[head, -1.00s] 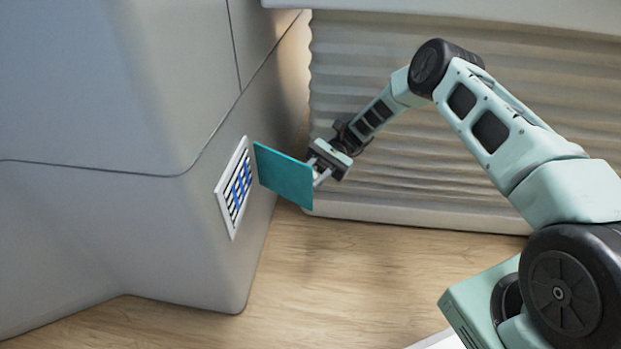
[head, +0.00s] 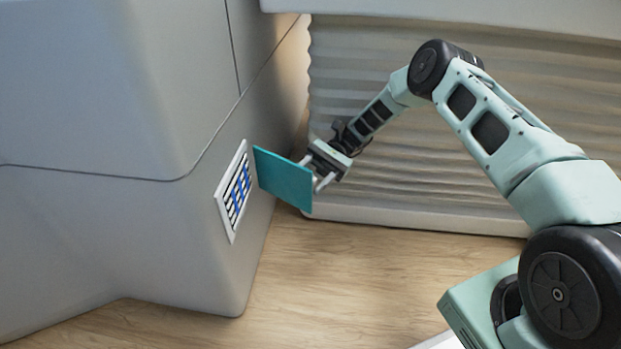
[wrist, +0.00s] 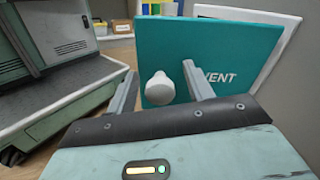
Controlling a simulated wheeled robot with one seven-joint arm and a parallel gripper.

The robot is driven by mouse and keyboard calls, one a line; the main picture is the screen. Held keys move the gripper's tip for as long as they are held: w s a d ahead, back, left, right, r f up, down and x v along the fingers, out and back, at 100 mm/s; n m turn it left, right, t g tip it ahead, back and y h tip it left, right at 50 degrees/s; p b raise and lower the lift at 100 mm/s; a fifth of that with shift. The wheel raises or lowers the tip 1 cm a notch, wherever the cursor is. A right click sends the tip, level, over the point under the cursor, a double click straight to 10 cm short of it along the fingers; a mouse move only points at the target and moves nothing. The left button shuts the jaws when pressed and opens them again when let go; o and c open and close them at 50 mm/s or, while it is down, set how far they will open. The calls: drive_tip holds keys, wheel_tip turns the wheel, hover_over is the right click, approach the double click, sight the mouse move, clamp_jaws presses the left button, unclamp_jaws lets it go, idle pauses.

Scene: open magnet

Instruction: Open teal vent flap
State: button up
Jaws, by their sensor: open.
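The teal vent flap (head: 284,180) stands swung out from the grey housing at a wide angle, its free edge toward my gripper. Beside the hinge edge is the white-framed vent opening (head: 233,191) with dark slats and blue lines. My gripper (head: 320,179) is open at the flap's outer end. In the wrist view its fingers (wrist: 160,84) are apart, the knob between them in the picture; I see no contact with it.
The grey housing (head: 90,230) fills the left. A pale ribbed panel (head: 440,180) stands behind my arm. Wooden floor (head: 330,270) lies clear below the flap.

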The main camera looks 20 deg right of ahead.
sight(298, 167)
wheel_tip(298, 167, up, 9)
drive_tip(key=p, duration=0.4)
drive_tip(key=shift+p, duration=0.3)
drive_tip(key=shift+s+a, duration=0.15)
drive_tip(key=c, duration=0.7)
drive_tip(key=s+a+n+h, duration=0.1)
drive_tip(key=h, duration=0.1)
drive_tip(key=s+a+n+h+p, duration=0.1)
drive_tip(key=s+a+n+h, duration=0.2)
drive_tip(key=s+n+h, duration=0.1)
drive_tip(key=shift+s+a+h+p, duration=0.2)
drive_tip(key=shift+h+p, duration=0.1)
clamp_jaws()
drive_tip(key=s+a+r+n+t+h+p, duration=0.1)
drive_tip(key=a+n+t+h+p, duration=0.3)
drive_tip(key=n, duration=1)
drive_tip(key=s+a+r+n+t+h, duration=0.1)
drive_tip(key=n+t+h, duration=0.6)
drive_tip(key=n, duration=0.7)
drive_tip(key=w+d+f+b, duration=0.2)
drive_tip(key=f+b, duration=0.1)
drive_tip(key=f, duration=0.2)
drive_tip(key=w+d+f+t+b, duration=0.1)
drive_tip(key=w+d+f+b, duration=0.1)
drive_tip(key=f, duration=0.3)
drive_tip(key=shift+d+y+b, duration=0.3)
drive_tip(key=shift+d+b, duration=0.15)
drive_tip(key=shift+b, duration=0.4)
